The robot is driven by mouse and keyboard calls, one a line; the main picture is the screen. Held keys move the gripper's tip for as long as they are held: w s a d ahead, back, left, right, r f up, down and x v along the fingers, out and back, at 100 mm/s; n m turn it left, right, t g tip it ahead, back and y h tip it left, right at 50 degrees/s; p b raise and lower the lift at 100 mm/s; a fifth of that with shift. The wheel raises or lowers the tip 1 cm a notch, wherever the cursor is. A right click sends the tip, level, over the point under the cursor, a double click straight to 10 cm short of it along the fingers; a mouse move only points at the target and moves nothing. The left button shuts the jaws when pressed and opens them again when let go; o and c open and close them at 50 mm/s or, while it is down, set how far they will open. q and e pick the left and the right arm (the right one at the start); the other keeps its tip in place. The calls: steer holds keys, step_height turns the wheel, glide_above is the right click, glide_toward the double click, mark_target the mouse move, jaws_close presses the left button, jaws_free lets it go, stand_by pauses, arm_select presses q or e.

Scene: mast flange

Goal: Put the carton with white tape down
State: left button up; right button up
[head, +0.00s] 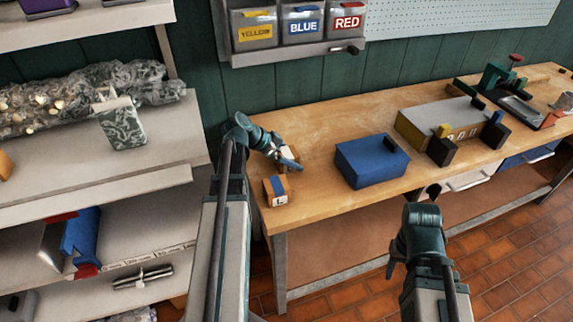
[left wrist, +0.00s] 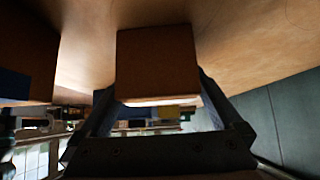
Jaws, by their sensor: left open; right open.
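A small brown carton (head: 290,153) stands on the left end of the wooden workbench (head: 325,128), partly hidden by my left gripper (head: 287,163). In the left wrist view the carton (left wrist: 157,62) sits against the bench top between the two open fingers (left wrist: 158,82). A pale strip shows along its edge there; its tape is otherwise hidden. A second carton (head: 277,190) with blue tape and a label stands nearer the bench's front left corner. It also shows at the left of the left wrist view (left wrist: 28,45). My right gripper (head: 394,266) is open and empty, low before the bench.
A blue box (head: 372,160) stands right of the cartons. A grey-topped box (head: 437,122) with dark blocks and a vise (head: 497,78) are farther right. Yellow, blue and red labelled bins (head: 302,24) hang on the wall. Shelves (head: 70,150) stand left. Bare bench surrounds the blue box.

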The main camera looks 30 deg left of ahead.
mark_target(293, 151)
arm_select(q)
steer(key=shift+w+d+f, duration=0.25)
steer(key=shift+w+f, duration=0.1)
steer(key=shift+f, duration=0.1)
steer(key=shift+c, duration=0.4)
jaws_close()
step_height(293, 151, up, 10)
steer(key=p, duration=1)
steer(key=shift+r, duration=0.1)
arm_select(e)
step_height(293, 151, up, 9)
steer(key=shift+r, duration=0.15)
